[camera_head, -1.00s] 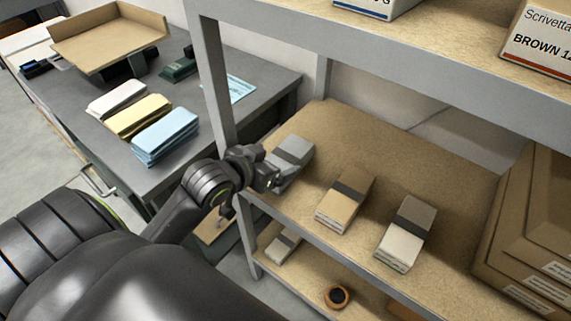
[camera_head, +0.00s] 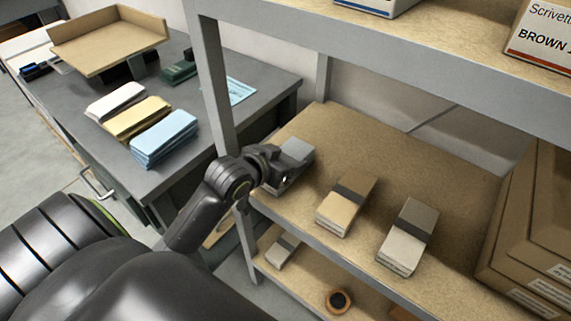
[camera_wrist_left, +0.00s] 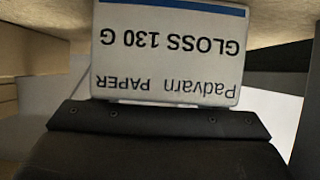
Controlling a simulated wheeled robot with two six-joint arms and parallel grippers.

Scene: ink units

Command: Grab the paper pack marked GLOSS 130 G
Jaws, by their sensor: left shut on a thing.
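The paper pack marked GLOSS 130 G (camera_wrist_left: 170,52) fills the upper middle of the left wrist view, its label upside down with a blue stripe along the top. In the head view it is the light grey pack (camera_head: 297,149) at the left end of the middle shelf. My left gripper (camera_head: 284,172) is shut on this pack from the front left and hides its dark band. The gripper's black body (camera_wrist_left: 160,122) shows below the pack in the wrist view. My right gripper is not in view.
A tan pack (camera_head: 345,206) and a grey-and-white pack (camera_head: 408,237) lie to the right on the same shelf (camera_head: 400,165). Brown boxes (camera_head: 525,240) stand at its right end. A shelf post (camera_head: 214,85) rises left of my gripper. The upper shelf (camera_head: 430,65) overhangs.

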